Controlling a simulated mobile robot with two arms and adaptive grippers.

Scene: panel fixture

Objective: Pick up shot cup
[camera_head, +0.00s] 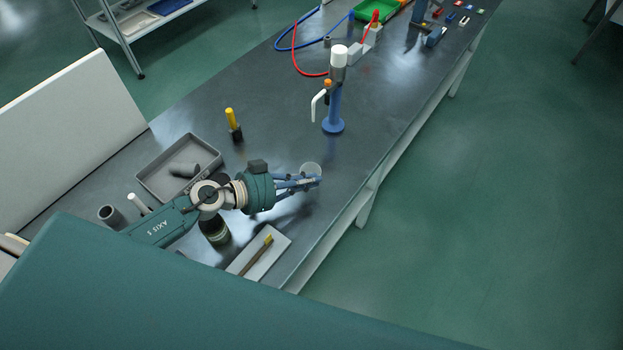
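A small clear cup (312,168), which looks like the shot cup, stands on the dark bench top. Its lower part is hidden behind my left gripper (314,181). The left arm comes in from the left, low over the bench, and its blue-grey fingers point right at the cup. The fingertips overlap the cup in the picture; I cannot tell whether they touch it or stand around it. The finger gap is too small to judge. My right gripper does not show.
A grey tray (150,180) with a grey cylinder lies behind the arm. A dark bottle (215,232) and a white tray (254,262) with a brush are in front. A blue dispenser stand (334,122) and a yellow-topped tool (233,122) stand beyond. The bench's right edge is close.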

